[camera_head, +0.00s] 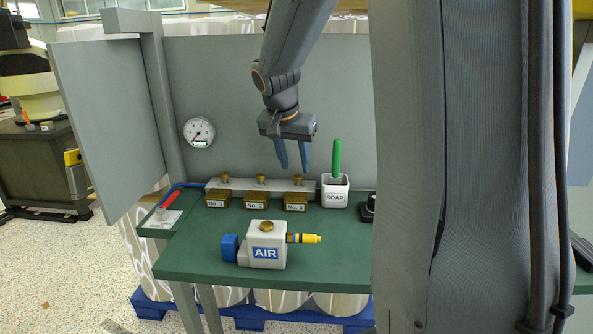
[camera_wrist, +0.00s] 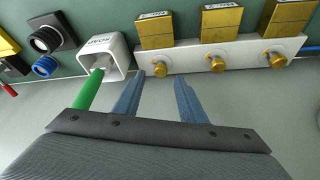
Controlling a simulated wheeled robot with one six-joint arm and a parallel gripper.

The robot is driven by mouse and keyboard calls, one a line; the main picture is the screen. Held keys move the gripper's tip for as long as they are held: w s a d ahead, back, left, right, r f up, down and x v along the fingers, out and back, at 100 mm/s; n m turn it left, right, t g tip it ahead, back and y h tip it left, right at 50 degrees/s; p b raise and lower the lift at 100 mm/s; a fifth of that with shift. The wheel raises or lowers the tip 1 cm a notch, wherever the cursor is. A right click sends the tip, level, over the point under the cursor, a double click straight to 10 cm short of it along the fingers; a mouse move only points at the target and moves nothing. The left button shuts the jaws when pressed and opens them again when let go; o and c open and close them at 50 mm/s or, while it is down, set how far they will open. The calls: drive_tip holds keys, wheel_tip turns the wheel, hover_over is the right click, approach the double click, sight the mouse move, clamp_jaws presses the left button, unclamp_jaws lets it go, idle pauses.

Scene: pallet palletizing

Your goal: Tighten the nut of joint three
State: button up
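Joint three is the brass block labelled No. 3 (camera_head: 296,198) at the right end of the grey manifold bar (camera_head: 238,185). Its brass nut (camera_head: 298,180) stands on top, and the nut also shows in the wrist view (camera_wrist: 160,69). My gripper (camera_head: 295,169) points down above this nut with its blue fingers apart and empty. In the wrist view, the gripper (camera_wrist: 162,80) has its fingertips on either side of the nut in the picture. I cannot tell the exact height gap; no contact is visible.
The white SOAP cup (camera_head: 334,192) with a green-handled tool (camera_head: 337,158) stands close right of joint three. Joints No. 2 (camera_head: 256,199) and No. 1 (camera_head: 217,199) are to the left. The AIR unit (camera_head: 264,247) sits in front. A gauge (camera_head: 199,132) is on the back panel.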

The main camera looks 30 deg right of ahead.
drive_tip(key=shift+v, duration=2.05)
